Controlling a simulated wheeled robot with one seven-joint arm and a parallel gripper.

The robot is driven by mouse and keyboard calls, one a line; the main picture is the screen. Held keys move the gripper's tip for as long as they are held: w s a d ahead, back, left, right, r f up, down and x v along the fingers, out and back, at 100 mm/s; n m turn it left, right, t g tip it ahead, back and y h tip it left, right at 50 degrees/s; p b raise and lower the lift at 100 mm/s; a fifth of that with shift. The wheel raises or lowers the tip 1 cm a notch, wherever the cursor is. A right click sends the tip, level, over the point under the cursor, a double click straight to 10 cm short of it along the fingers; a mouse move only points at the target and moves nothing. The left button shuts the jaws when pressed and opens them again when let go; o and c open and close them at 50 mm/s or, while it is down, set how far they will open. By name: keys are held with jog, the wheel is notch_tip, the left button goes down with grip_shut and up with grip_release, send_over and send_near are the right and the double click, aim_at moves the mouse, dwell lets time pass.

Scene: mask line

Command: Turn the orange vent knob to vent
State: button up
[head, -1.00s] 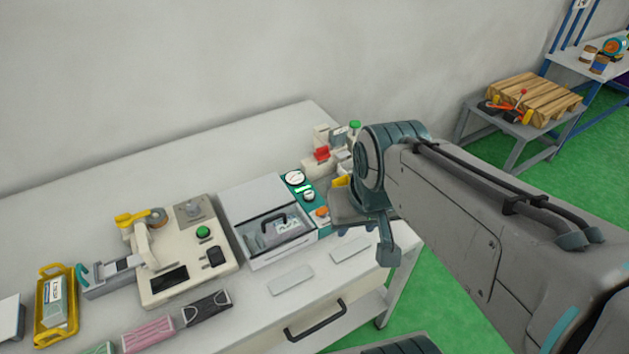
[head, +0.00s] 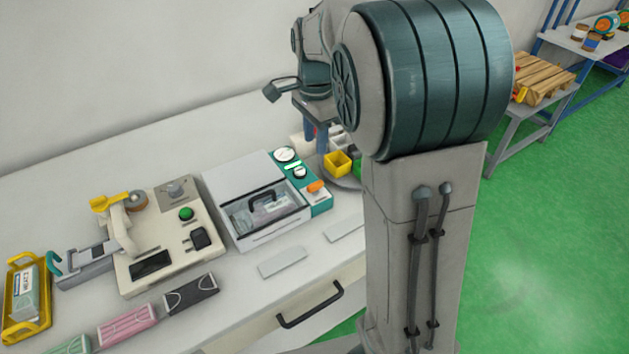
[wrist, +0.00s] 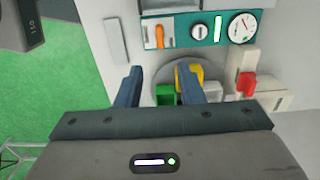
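The orange vent knob (head: 315,187) sits at the front end of the teal panel (head: 322,208) on the right of the white machine (head: 228,168). It also shows in the wrist view (wrist: 160,36), as a narrow orange bar on a pale plate. My gripper (wrist: 159,73) is open and empty in the wrist view. Its two blue fingers are apart, with the knob beyond their tips and not touched. In the head view my gripper (head: 316,136) is above the bench behind the panel, partly hidden by my arm. Any lettering by the knob is too small to read.
A white dial (wrist: 199,32), a lit green display (wrist: 218,27) and a round gauge (wrist: 242,27) share the panel. Yellow (head: 338,163) and green bins stand close beside it. A red-topped device (wrist: 246,83) stands near the gauge end. The bench front holds flat plates (head: 283,262).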

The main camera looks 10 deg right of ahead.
aim_at(315, 183)
notch_tip(315, 183, down, 13)
jog(key=shift+f, duration=0.15)
dwell(0.4)
grip_shut()
